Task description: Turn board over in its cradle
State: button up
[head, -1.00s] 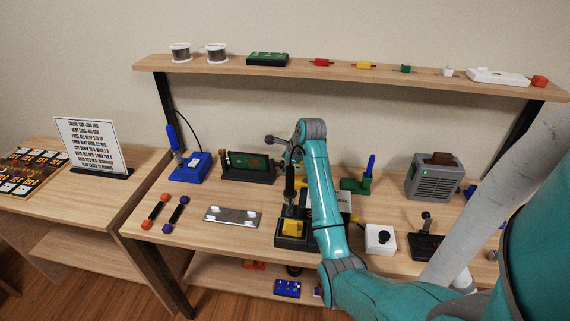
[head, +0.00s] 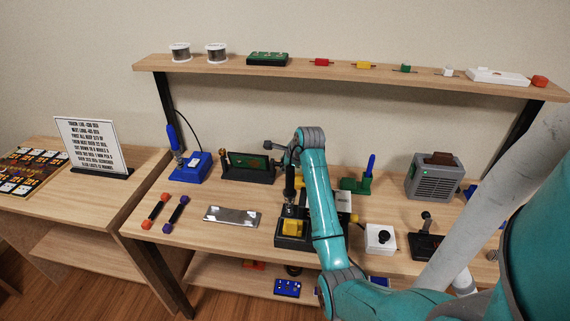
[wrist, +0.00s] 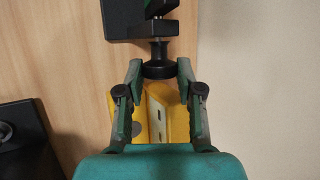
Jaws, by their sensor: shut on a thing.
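The green board (head: 249,162) sits in its black cradle (head: 232,177) at the back of the bench, left of my arm. In the wrist view, part of the cradle (wrist: 143,28) shows at the top, with a round black knob (wrist: 158,70) on its end facing me. My gripper (wrist: 161,75) has its two fingers on either side of this knob and is shut on it. In the head view, my gripper (head: 287,153) is at the cradle's right end, and the knob is hard to make out there.
A blue soldering stand (head: 190,168) is left of the cradle. A metal plate (head: 232,216) lies in front, and a black stand with a yellow block (head: 292,228) is below my arm. A green stand (head: 356,185) and grey box (head: 434,178) are to the right. A shelf (head: 350,75) runs above.

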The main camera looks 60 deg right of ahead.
jog(key=o, duration=1.2)
jog(key=shift+c, duration=0.2)
jog(key=v, duration=1.2)
jog(key=shift+a, duration=0.1)
